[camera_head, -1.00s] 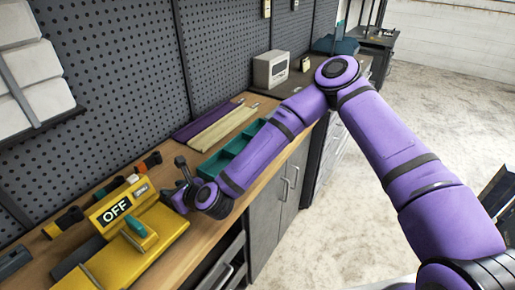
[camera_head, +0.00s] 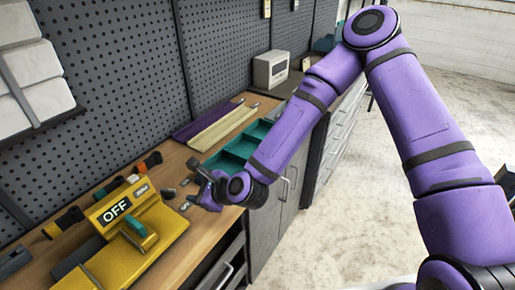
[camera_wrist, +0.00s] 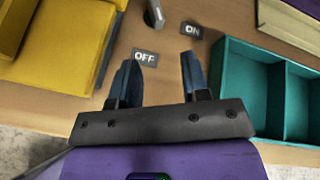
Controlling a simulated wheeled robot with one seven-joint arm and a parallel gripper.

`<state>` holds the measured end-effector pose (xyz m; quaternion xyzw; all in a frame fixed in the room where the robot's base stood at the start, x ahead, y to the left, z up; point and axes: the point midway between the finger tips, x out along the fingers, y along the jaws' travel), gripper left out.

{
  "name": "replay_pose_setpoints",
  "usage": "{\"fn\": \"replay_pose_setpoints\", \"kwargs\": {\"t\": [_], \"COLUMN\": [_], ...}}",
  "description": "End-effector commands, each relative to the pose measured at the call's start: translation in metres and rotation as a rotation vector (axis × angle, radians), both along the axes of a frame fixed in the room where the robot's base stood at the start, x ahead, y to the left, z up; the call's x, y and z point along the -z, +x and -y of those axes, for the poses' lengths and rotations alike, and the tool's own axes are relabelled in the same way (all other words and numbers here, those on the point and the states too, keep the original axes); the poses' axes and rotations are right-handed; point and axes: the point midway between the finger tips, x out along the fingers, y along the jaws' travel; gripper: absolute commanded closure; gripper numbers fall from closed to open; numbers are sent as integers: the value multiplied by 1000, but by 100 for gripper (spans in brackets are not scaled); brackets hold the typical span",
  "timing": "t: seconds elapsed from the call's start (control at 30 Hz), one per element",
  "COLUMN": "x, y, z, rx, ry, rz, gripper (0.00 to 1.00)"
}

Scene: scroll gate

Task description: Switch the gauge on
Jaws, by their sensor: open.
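A yellow gauge unit (camera_head: 155,235) stands on the workbench at the lower left, its display (camera_head: 115,209) reading OFF. It has a teal knob (camera_head: 137,227) on top. To its right a small grey switch lever (camera_head: 168,193) rises from the bench; the wrist view shows it at the top (camera_wrist: 154,15). An OFF label (camera_wrist: 145,57) and an ON label (camera_wrist: 191,30) lie near it. I cannot tell which way the lever leans. My gripper (camera_wrist: 160,75) is open and empty, its fingers near the OFF label, apart from the lever. In the head view, my gripper (camera_head: 200,180) is right of the unit.
A teal divided tray (camera_head: 240,146) lies just right of my gripper. Behind it are wooden and purple strips (camera_head: 222,127) and a beige box (camera_head: 270,69). Orange and black tools (camera_head: 148,162) lie along the pegboard wall (camera_head: 120,80).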

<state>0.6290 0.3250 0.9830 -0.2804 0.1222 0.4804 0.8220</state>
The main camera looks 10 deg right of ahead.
Motion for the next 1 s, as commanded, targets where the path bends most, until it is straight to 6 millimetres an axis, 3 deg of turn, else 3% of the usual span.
{"fn": "replay_pose_setpoints", "kwargs": {"t": [1.0], "x": [-41], "y": [19], "z": [78], "rx": [-399], "ry": [-549], "rz": [343], "gripper": [57]}}
